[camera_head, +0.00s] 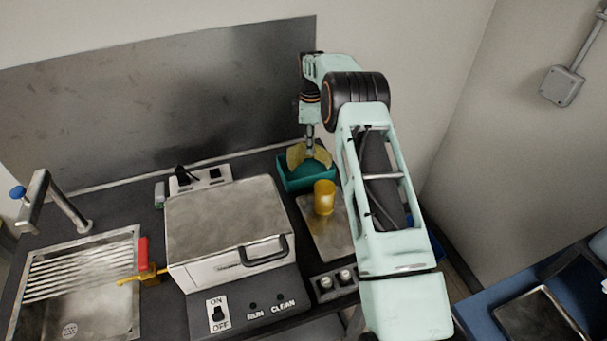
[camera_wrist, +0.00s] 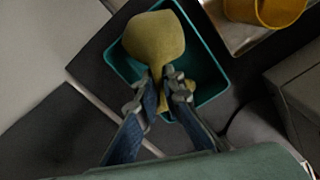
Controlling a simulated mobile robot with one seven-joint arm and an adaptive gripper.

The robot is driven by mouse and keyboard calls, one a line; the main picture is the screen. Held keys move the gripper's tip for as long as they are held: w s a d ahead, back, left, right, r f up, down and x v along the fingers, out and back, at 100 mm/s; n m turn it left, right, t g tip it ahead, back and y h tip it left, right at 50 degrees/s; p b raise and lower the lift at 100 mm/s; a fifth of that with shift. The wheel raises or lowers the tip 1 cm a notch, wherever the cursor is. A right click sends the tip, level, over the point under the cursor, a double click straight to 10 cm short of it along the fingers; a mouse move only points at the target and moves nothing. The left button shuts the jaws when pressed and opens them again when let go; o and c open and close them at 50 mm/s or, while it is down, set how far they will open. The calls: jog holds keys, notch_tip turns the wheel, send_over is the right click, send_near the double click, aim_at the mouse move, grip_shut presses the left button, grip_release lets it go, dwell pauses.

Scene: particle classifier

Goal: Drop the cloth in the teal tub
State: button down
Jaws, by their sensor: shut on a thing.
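The yellow cloth (camera_head: 309,157) hangs from my gripper (camera_head: 310,142), draped on both sides of the fingers. In the wrist view my gripper (camera_wrist: 165,88) is shut on the cloth (camera_wrist: 153,40), which bulges out beyond the fingertips. The teal tub (camera_head: 291,184) stands on the dark counter against the back wall. The cloth is over the tub's opening, and in the wrist view the tub (camera_wrist: 216,66) lies behind the cloth and fingers. I cannot tell whether the cloth's lower edge touches the tub.
A yellow cup (camera_head: 325,196) stands on a metal tray (camera_head: 334,238) just in front of the tub. A machine with a grey lid (camera_head: 228,215) is to the left. A sink (camera_head: 80,283) with a faucet is at the far left.

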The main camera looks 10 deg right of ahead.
jog(key=shift+f, duration=0.3)
jog(key=c, duration=2)
grip_release()
jog(key=shift+o, duration=0.5)
jog(key=o, duration=0.5)
jog(key=shift+o, duration=0.7)
jog(key=o, duration=0.4)
jog(key=shift+o, duration=0.2)
